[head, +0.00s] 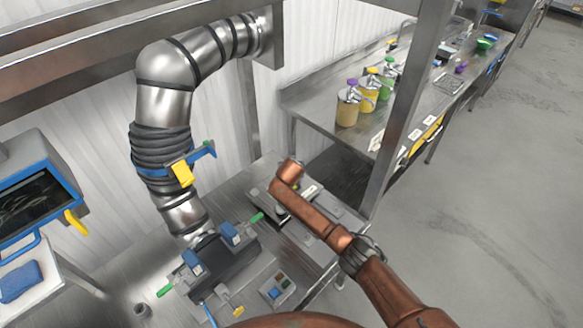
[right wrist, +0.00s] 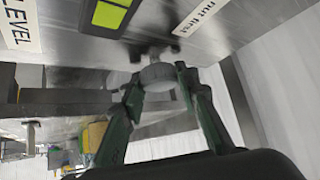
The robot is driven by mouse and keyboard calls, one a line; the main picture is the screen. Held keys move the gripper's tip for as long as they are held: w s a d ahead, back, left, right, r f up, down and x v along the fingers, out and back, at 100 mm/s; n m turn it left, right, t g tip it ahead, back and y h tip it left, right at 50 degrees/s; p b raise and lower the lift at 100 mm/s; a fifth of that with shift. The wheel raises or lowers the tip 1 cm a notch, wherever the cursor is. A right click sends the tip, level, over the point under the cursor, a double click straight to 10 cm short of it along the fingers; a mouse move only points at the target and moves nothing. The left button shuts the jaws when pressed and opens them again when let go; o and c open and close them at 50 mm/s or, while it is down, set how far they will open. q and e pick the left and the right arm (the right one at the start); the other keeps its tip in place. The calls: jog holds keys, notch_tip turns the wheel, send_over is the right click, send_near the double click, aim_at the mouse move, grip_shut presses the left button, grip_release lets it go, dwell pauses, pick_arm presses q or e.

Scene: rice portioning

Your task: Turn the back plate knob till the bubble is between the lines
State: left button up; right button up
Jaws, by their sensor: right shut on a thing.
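My right gripper (right wrist: 157,79) has its green fingers on either side of a round grey knob (right wrist: 158,72), shut on it, under a metal plate (right wrist: 60,62). A yellow-green level vial (right wrist: 108,14) with dark lines sits at the top of the right wrist view, cut by the frame edge. I cannot make out the bubble. In the head view my copper right arm reaches over the metal bench unit (head: 345,222); its gripper and the knob are hidden there. My left gripper is not in view.
Labels reading "LEVEL" (right wrist: 18,22) and "nut first" (right wrist: 198,14) flank the vial. A ribbed metal duct (head: 165,105) and a machine with blue clamps (head: 232,233) stand left of my arm. A steel post (head: 405,110) rises on the right.

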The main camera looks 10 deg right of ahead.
jog(key=shift+m+h, duration=0.3)
dwell(0.4)
jog(key=o, duration=1.2)
jog(key=shift+c, duration=0.2)
jog(key=shift+s+a+r, duration=0.2)
jog(key=shift+s+r, duration=0.2)
jog(key=shift+r, duration=0.1)
jog(key=v, duration=1)
jog(key=shift+s+r, duration=0.25)
jog(key=shift+w, duration=0.1)
